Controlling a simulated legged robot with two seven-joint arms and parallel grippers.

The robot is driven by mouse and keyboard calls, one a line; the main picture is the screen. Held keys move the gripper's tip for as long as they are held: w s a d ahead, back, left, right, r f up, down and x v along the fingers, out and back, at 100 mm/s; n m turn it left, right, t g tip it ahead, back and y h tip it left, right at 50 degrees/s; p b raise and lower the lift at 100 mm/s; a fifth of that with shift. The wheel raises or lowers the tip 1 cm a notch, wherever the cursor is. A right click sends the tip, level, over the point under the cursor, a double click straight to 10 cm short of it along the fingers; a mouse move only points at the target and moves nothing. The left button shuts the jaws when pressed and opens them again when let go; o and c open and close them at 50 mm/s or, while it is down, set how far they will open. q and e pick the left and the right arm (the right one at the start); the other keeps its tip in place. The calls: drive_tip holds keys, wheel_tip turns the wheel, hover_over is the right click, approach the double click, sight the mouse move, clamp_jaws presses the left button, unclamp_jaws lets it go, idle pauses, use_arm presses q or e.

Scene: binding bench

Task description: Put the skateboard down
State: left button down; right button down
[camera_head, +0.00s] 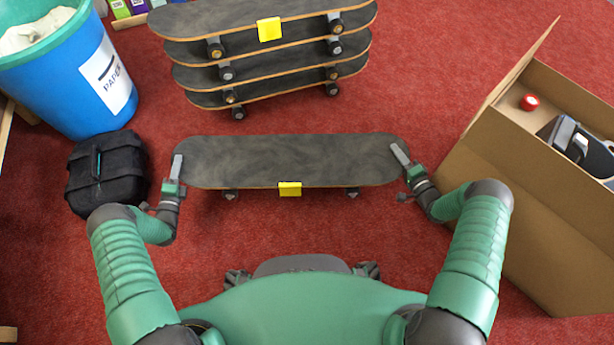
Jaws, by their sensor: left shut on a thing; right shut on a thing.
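A skateboard (290,160) with a dark grey deck, a yellow tag (290,188) on its near edge and dark wheels below lies level across the middle of the view. My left gripper (176,170) is shut on the board's left end. My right gripper (402,158) is shut on its right end. I cannot tell whether the wheels touch the red floor. Behind it stands a stack of several similar skateboards (270,50), also with a yellow tag.
A black case (106,172) lies close to my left gripper. A blue paper bin (60,75) stands at the back left. An open cardboard box (540,190) with things inside is close to my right arm. Red carpet (270,118) is clear between the board and the stack.

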use_arm(q)
drive_tip(key=shift+a+r, duration=0.15)
drive_tip(key=shift+a, duration=0.1)
use_arm(e)
drive_tip(key=shift+d, duration=0.25)
